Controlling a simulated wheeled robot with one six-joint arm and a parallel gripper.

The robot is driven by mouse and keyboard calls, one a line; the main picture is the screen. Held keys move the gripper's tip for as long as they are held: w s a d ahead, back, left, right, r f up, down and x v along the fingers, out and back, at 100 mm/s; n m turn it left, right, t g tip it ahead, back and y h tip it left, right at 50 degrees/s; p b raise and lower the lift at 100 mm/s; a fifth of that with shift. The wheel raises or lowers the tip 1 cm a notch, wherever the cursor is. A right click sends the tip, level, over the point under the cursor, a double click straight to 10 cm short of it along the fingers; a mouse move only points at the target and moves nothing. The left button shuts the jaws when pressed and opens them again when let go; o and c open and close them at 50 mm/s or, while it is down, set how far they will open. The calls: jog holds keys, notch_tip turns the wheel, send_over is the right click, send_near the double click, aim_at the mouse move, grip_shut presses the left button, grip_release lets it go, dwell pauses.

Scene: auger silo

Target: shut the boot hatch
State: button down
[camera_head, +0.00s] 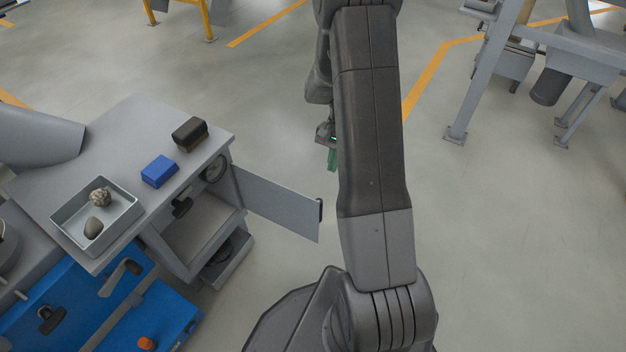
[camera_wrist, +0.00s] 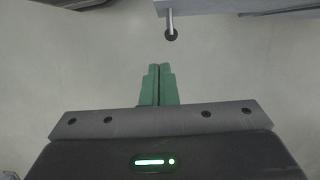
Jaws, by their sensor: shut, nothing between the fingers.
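The boot hatch (camera_head: 275,200) is a flat grey panel. It stands swung wide open, out to the right from the front of the grey cabinet (camera_head: 185,228), whose opening shows. A dark handle (camera_head: 320,209) sits at its free end. My gripper (camera_head: 332,158) is beyond the free end in the head view, partly hidden by my arm, and apart from the hatch. In the wrist view its green fingers (camera_wrist: 158,84) are together and empty. A grey edge with a rod and dark knob (camera_wrist: 171,35) shows ahead of them; I cannot tell whether this is the hatch.
On the cabinet top are a blue box (camera_head: 159,171), a dark box (camera_head: 190,134) and a tray (camera_head: 128,219) with two lumps. Blue panels (camera_head: 80,305) lie at lower left. Grey frames (camera_head: 485,75) stand at upper right. The floor (camera_head: 520,240) at right is clear.

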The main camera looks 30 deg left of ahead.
jog(key=s+f+b, duration=0.4)
jog(key=s+f, duration=0.2)
jog(key=f, duration=0.3)
jog(key=shift+s+f+b, duration=0.2)
jog(key=shift+s+b, duration=0.05)
jog(key=shift+b, duration=0.05)
